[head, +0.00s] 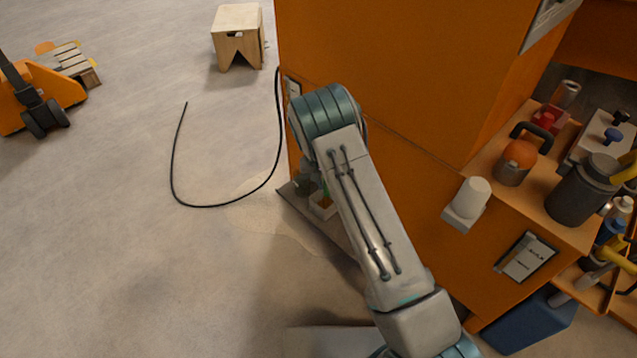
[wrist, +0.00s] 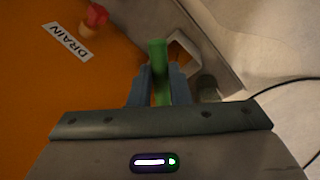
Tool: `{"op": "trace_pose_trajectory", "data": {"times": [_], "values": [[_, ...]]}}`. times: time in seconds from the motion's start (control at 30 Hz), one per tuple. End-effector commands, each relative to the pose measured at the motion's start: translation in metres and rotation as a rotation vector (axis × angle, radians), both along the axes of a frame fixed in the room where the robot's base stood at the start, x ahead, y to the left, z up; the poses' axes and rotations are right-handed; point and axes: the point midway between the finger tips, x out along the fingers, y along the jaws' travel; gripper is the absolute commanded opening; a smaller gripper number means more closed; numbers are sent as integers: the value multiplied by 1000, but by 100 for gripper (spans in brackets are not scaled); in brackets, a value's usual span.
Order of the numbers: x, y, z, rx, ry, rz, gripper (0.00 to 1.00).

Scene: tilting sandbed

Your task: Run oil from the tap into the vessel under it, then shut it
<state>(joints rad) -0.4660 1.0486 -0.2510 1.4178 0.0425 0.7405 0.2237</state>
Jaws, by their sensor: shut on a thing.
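In the wrist view my gripper (wrist: 161,82) is shut on a green bar (wrist: 158,56), which looks like the tap's handle. The tap's body and spout are hidden, and I cannot tell whether oil is running. A pale square open vessel (wrist: 188,45) shows just beyond the bar, partly covered by it and the right finger. In the head view a small whitish vessel (head: 321,209) sits on the grey ledge at the foot of the orange cabinet, with some orange and green near it. My arm hides most of that spot and the gripper there.
A red knob (wrist: 96,15) sits near a DRAIN label (wrist: 68,41) on the orange cabinet. A dark greenish jar (wrist: 207,88) stands beside the vessel. A black cable (head: 216,205) lies on the floor. A wooden stool (head: 237,35) stands behind. The floor at left is mostly clear.

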Motion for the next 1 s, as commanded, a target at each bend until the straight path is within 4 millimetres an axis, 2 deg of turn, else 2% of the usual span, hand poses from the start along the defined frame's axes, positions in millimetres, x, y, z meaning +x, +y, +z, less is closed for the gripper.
{"op": "trace_pose_trajectory", "data": {"times": [0.3, 0.33, 0.4, 0.77, 0.87, 1.0], "values": [[1, 0, 1, -1, -4, -1, 0], [1, 0, 1, -1, -4, 0, 22], [1, 0, 1, -2, -4, 1, 39], [0, 3, 6, -1, -3, 4, 39], [0, 6, 20, -1, -4, 5, 39], [0, 11, 50, 0, -5, 5, 39]]}}
